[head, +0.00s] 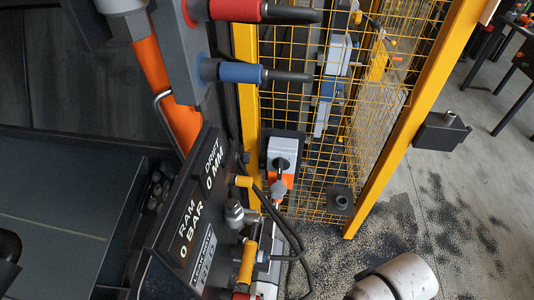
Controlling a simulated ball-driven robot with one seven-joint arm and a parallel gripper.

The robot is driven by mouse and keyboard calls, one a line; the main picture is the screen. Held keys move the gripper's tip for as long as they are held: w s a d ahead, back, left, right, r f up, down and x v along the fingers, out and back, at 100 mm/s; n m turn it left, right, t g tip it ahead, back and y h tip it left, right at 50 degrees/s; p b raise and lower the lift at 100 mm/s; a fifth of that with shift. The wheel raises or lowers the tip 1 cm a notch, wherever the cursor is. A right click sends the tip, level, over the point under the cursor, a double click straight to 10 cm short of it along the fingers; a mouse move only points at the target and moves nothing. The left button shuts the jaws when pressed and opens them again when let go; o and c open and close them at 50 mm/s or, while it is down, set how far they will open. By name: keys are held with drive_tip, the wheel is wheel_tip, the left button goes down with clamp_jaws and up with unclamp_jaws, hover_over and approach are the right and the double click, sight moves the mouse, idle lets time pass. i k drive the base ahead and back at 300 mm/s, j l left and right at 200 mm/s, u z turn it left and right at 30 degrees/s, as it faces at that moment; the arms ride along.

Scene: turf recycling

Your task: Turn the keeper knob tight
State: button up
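No part is clearly labelled as the keeper knob, so I cannot tell which one it is. A dark round knob on a square black plate (340,199) sits low on the yellow mesh guard. Another dark round knob (282,164) sits on a grey box with an orange lower part, beside the guard's yellow post. How tight either is cannot be seen. My gripper is not in view. A white rounded part, probably my arm, shows at the bottom right.
The yellow mesh guard (383,120) stands at centre. A dark display panel (190,225) reads "RAM 0 BAR" and "DRIFT 0 MM". Red (235,10) and blue (232,72) fittings jut right above it. Black hoses (293,235) hang nearby. Concrete floor with black crumbs (465,215) is open at right.

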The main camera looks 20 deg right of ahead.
sight(245, 158)
drive_tip(key=i+l, duration=0.3)
drive_tip(key=l, duration=0.15)
drive_tip(key=i+l+u, duration=0.1)
drive_tip(key=i+l, duration=0.55)
drive_tip(key=l, duration=0.25)
drive_tip(key=u, duration=0.05)
